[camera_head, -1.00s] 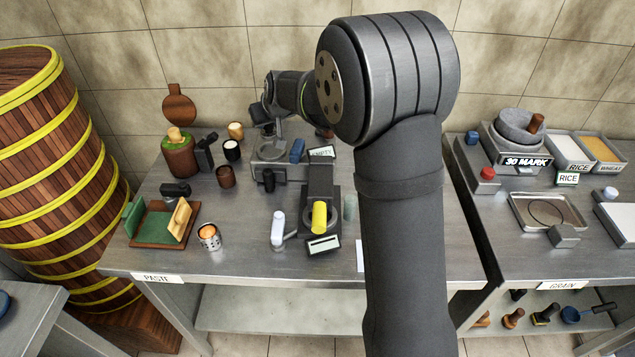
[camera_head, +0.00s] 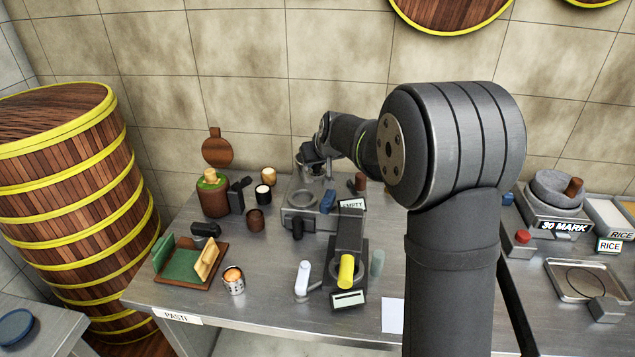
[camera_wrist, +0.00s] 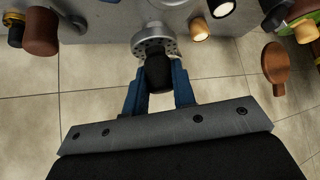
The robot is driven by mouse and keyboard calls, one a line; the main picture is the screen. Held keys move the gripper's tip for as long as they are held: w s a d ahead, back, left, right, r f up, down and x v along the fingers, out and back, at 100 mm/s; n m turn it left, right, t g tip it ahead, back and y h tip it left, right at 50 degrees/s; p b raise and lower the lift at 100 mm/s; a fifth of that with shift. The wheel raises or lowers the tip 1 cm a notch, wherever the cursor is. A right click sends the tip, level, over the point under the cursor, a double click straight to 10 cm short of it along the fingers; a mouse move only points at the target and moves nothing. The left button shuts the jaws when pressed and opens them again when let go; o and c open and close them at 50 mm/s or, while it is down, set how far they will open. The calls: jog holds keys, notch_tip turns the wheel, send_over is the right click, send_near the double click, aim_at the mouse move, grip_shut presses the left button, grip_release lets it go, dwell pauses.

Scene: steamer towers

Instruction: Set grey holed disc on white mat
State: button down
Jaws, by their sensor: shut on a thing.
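The grey holed disc (camera_wrist: 154,42) shows in the wrist view, a metal flange with a ring of small holes and a black grip on it. My gripper (camera_wrist: 160,85) has its blue fingers shut on that black grip. In the head view my gripper (camera_head: 315,160) is above the back of the left table, near the grey machine labelled EMPTY; the disc is too small there to make out clearly. A plain white sheet (camera_head: 392,316), likely the white mat, lies flat at the table's front edge, partly beside my arm. Nothing is seen on it.
The grey machine (camera_head: 298,221) stands below my gripper. Cups and a brown jar (camera_head: 213,200) stand left. Bare table lies around the sheet.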

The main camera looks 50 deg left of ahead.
jog(key=w+d, duration=0.3)
jog(key=d, duration=0.5)
jog(key=w+d, duration=0.4)
jog(key=d, duration=0.3)
jog(key=s+d+f, duration=0.2)
jog(key=s+d, duration=0.1)
jog(key=d, duration=0.5)
jog(key=s+d+f, duration=0.3)
jog(key=s+d, duration=0.1)
jog(key=d, duration=0.4)
jog(key=s+d+f, duration=0.3)
jog(key=s+d, duration=0.1)
jog(key=d, duration=0.4)
jog(key=shift+s+d, duration=0.15)
jog(key=shift+s, duration=0.1)
jog(key=shift+f, duration=3)
jog(key=shift+f, duration=0.4)
jog(key=c, duration=1.1)
grip_release()
